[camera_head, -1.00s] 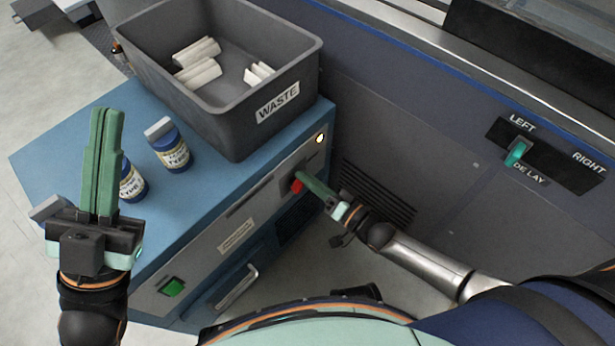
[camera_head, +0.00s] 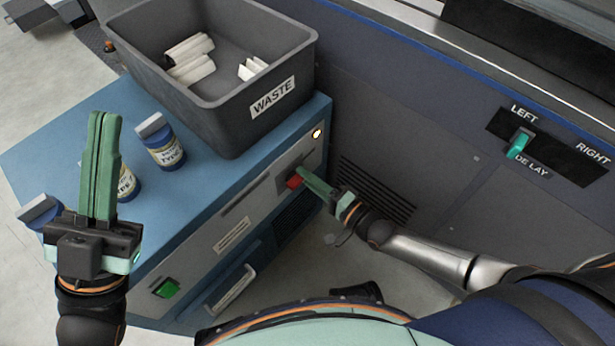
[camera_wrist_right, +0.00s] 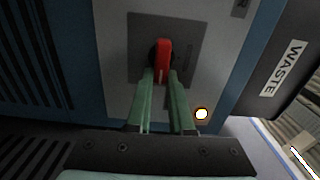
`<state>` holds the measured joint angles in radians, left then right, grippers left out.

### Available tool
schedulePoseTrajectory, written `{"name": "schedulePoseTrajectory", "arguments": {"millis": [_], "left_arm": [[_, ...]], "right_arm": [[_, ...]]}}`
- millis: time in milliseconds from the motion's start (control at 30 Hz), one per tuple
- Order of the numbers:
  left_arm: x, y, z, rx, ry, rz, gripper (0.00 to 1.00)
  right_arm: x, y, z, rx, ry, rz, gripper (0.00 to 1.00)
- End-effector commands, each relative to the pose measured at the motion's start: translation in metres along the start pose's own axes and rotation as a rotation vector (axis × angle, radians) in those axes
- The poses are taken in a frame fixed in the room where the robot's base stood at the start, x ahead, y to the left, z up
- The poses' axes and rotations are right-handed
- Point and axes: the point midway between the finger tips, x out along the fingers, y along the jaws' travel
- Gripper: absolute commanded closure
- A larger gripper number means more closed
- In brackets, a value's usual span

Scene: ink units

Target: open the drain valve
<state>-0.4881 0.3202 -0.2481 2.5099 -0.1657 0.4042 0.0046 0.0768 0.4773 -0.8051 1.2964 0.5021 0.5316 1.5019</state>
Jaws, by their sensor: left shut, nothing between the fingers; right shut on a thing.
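The drain valve's red handle (camera_head: 294,181) sits on the grey front panel of the blue cabinet. In the right wrist view the red handle (camera_wrist_right: 164,58) stands out from a dark square plate. My right gripper (camera_head: 304,176) is at the handle, its green fingers on either side of it and shut on it; the fingertips also show in the right wrist view (camera_wrist_right: 162,78). My left gripper (camera_head: 104,118) is shut and empty, pointing up in front of the cabinet's left part, and hides part of the bottles behind it.
A grey WASTE bin (camera_head: 222,117) with white pieces stands on the blue cabinet (camera_head: 225,178). A lit lamp (camera_head: 317,133) and a green switch (camera_head: 166,288) are on the cabinet front. A LEFT/RIGHT delay switch (camera_head: 519,142) is on the dark wall.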

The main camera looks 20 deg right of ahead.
Motion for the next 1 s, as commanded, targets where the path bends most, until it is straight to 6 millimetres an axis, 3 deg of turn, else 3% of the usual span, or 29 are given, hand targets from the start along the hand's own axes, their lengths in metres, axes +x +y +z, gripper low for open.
{"name": "schedulePoseTrajectory", "arguments": {"millis": [33,567,600,867,1000], "left_arm": [[-0.0007,0.0006,0.0007,0.000,0.000,0.001,1.00],[-0.0001,0.0002,0.0005,0.000,0.001,-0.005,1.00],[-0.0001,0.0001,0.0005,0.000,0.002,-0.005,1.00],[0.0001,-0.0001,0.0003,0.000,0.003,-0.007,1.00],[0.0002,-0.0002,0.0002,0.000,0.003,-0.007,1.00]], "right_arm": [[-0.0023,0.0055,0.0085,0.014,-0.014,0.012,1.00],[-0.0018,0.0037,0.0097,0.042,-0.015,0.007,1.00],[-0.0017,0.0036,0.0097,0.042,-0.015,0.006,0.79],[-0.0010,0.0025,0.0075,0.039,-0.012,0.004,0.50],[-0.0007,0.0018,0.0057,0.038,-0.009,0.002,0.50]]}}
